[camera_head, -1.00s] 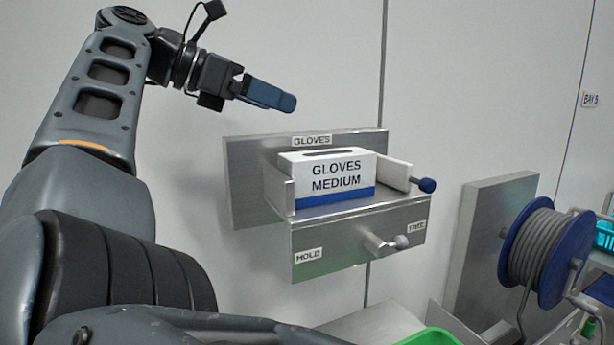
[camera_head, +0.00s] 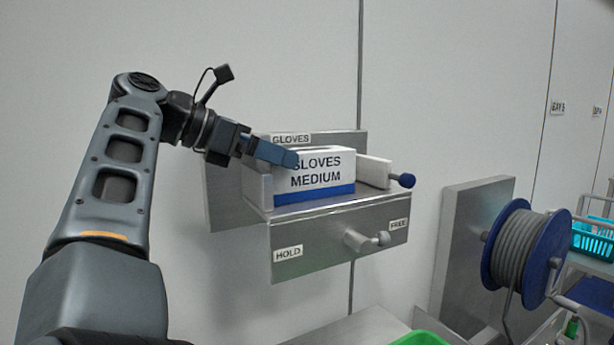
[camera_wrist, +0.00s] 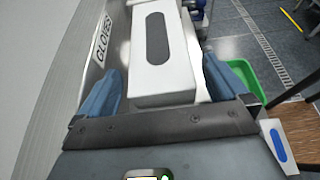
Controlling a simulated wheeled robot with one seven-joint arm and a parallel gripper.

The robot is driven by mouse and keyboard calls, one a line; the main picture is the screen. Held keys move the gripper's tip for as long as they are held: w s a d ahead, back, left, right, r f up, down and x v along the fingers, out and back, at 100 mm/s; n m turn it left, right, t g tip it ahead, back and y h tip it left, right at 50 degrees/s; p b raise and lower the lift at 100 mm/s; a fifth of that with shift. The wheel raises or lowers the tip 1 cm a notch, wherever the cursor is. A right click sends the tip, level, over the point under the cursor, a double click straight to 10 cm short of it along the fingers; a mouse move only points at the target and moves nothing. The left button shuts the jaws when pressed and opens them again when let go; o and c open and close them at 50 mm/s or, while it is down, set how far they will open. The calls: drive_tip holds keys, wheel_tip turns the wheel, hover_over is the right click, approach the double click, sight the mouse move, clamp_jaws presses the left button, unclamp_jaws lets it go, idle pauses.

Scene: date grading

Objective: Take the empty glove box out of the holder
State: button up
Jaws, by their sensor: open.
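The white and blue glove box (camera_head: 322,182), marked GLOVES MEDIUM, sits upright in the steel holder (camera_head: 338,240). Its top (camera_wrist: 160,86) has a dark oval slot; I cannot see what is inside. The holder has a white side plate (camera_head: 375,172) with a blue knob (camera_head: 403,181) at the right. On its front, a lever (camera_head: 368,241) points right, toward the FREE label, with HOLD at the left. My gripper (camera_head: 277,153) is at the box's upper left in the head view. In the wrist view its open blue fingers (camera_wrist: 162,70) lie either side of the box; contact is unclear.
A cable reel (camera_head: 527,252) stands at the right by a steel panel (camera_head: 462,250). A green bin (camera_head: 418,339) is below the holder. A turquoise basket (camera_head: 592,238) is at the far right. Another white box with a blue oval (camera_wrist: 279,146) shows in the wrist view.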

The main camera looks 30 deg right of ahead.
sight(307, 173)
drive_tip(key=x, duration=0.3)
drive_tip(key=c, duration=1)
drive_tip(key=shift+o, duration=0.2)
drive_tip(key=shift+r, duration=0.1)
